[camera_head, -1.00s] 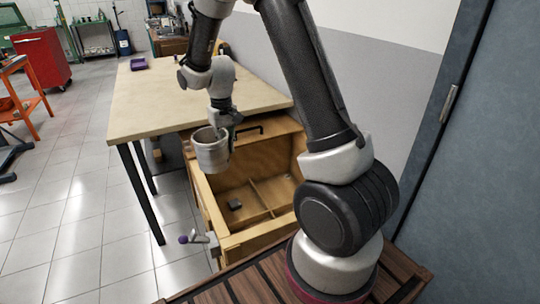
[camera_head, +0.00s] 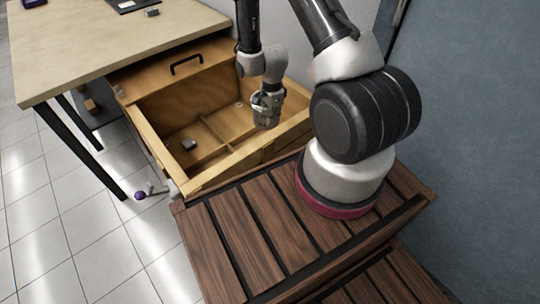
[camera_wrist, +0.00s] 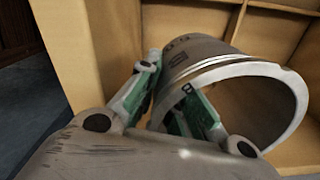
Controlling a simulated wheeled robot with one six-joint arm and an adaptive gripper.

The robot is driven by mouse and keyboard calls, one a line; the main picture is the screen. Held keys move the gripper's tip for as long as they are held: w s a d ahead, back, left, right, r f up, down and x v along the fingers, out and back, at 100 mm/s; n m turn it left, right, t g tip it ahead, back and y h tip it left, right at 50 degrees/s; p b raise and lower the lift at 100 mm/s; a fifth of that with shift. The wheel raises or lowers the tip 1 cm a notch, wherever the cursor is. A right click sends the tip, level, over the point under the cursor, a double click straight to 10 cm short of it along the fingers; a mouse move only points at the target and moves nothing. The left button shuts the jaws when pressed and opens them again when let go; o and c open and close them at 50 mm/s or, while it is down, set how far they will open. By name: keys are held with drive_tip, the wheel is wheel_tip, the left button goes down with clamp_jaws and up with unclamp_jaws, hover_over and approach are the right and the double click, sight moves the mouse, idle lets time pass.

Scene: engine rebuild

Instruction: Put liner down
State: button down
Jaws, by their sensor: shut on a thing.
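The liner (camera_wrist: 205,55) is a grey metal cylinder with an open end and a bright rim, seen large and tilted in the wrist view. My gripper (camera_wrist: 174,94) is shut on its wall near the rim. One green-padded finger is outside the wall and the other appears to be inside the opening. In the head view my gripper (camera_head: 266,104) is above the right part of the open wooden drawer (camera_head: 146,137). There the liner is small and hard to tell apart from the fingers. Contact between liner and drawer cannot be told.
The drawer has thin wooden dividers (camera_head: 215,132) and a small dark block (camera_head: 188,144) inside. Its left compartments have free room. The workbench (camera_head: 75,45) stands behind, with a dark flat item (camera_head: 128,5) on top. A purple-ended object (camera_head: 140,195) is by the drawer's front left corner.

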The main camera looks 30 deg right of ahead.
wheel_tip(320, 180, down, 25)
drive_tip(key=shift+a+r, duration=0.1)
drive_tip(key=shift+r, duration=0.05)
drive_tip(key=c, duration=1.6)
unclamp_jaws()
drive_tip(key=shift+o, duration=0.2)
wheel_tip(320, 180, up, 12)
drive_tip(key=shift+r, duration=0.15)
